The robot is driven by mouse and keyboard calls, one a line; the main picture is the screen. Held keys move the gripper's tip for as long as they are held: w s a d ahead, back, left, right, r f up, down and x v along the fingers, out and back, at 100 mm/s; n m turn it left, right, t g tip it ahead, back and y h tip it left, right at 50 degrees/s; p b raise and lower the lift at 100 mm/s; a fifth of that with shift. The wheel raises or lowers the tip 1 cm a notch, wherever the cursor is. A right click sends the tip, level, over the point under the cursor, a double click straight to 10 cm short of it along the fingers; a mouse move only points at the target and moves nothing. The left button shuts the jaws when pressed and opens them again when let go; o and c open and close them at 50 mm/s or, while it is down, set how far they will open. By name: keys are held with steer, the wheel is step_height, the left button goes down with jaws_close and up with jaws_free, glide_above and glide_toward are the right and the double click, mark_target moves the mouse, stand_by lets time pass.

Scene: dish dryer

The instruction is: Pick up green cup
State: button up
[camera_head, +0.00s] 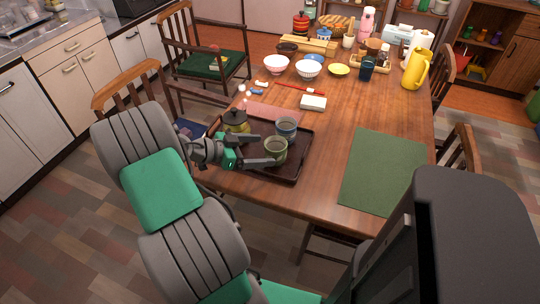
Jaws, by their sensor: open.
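The green cup (276,150) stands upright on a dark tray (287,175) at the near left part of the wooden table. My gripper (272,150) is open at the cup, with one finger near its far left side and the other at its near left side. I cannot tell whether the fingers touch it. A blue-grey cup (287,128) stands just behind the green cup on the same tray. A dark teapot (235,121) with a yellowish lid is on the tray's left, behind my gripper.
A green placemat (384,172) lies to the right. Bowls (309,69), a yellow pitcher (417,69), a dark blue cup (367,68) and a white box (313,103) stand farther back. Chairs surround the table (335,130). Its middle, right of the tray, is clear.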

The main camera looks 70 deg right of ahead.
steer(key=x, duration=0.6)
steer(key=shift+a, duration=0.15)
steer(key=c, duration=1.7)
